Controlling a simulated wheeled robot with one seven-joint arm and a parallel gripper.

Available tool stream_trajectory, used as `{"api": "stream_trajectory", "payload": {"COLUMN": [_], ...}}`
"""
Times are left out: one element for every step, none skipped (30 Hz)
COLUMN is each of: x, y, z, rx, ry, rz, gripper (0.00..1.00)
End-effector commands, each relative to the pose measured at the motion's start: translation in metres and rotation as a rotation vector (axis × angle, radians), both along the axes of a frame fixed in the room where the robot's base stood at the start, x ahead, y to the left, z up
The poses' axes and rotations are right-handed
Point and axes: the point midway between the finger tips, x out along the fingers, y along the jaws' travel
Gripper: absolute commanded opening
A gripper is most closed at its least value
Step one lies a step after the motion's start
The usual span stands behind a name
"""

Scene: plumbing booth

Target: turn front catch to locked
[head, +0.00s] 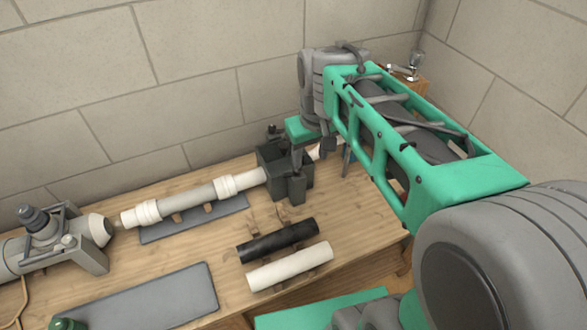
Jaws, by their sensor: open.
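A dark grey block-shaped clamp (272,163) stands on the workbench and holds the right part of a long white and grey pipe (205,192). Dark upright parts (297,180) stand on its near right side. I cannot tell which of them is the front catch, or its position. My gripper (336,152) is open and points down just right of the clamp, close to the pipe's white right end. My own arm and wrist hide much of the area behind it, and whether a finger touches anything is unclear.
A black pipe (278,241) and a white pipe (290,267) lie on small supports in front of the clamp. A grey machine (55,245) stands at the left. A flat grey mat (160,300) lies at the front left. Block walls (190,60) close off the back.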

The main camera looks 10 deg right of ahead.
Motion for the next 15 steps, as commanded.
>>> {"api": "stream_trajectory", "payload": {"x": [0.022, 0.035, 0.05, 0.061, 0.07, 0.081, 0.088, 0.093, 0.099, 0.102, 0.104, 0.105, 0.106, 0.106, 0.106], "y": [0.001, 0.002, 0.002, 0.003, 0.003, 0.003, 0.003, 0.003, 0.003, 0.003, 0.003, 0.003, 0.003, 0.002, 0.002], "z": [-0.02, -0.026, -0.035, -0.042, -0.048, -0.056, -0.062, -0.066, -0.071, -0.074, -0.076, -0.078, -0.08, -0.083, -0.088], "rx": [-0.008, -0.012, -0.017, -0.02, -0.022, -0.025, -0.026, -0.027, -0.028, -0.028, -0.028, -0.029, -0.028, -0.029, -0.029], "ry": [0.044, 0.066, 0.094, 0.113, 0.13, 0.149, 0.162, 0.172, 0.184, 0.19, 0.195, 0.198, 0.2, 0.201, 0.201], "rz": [0.039, 0.064, 0.097, 0.117, 0.137, 0.161, 0.175, 0.188, 0.201, 0.208, 0.213, 0.217, 0.218, 0.218, 0.218], "gripper": [0.49, 0.49, 0.49, 0.49, 0.49, 0.49, 0.49, 0.49, 0.49, 0.49, 0.49, 0.49, 0.49, 0.49, 0.49]}}
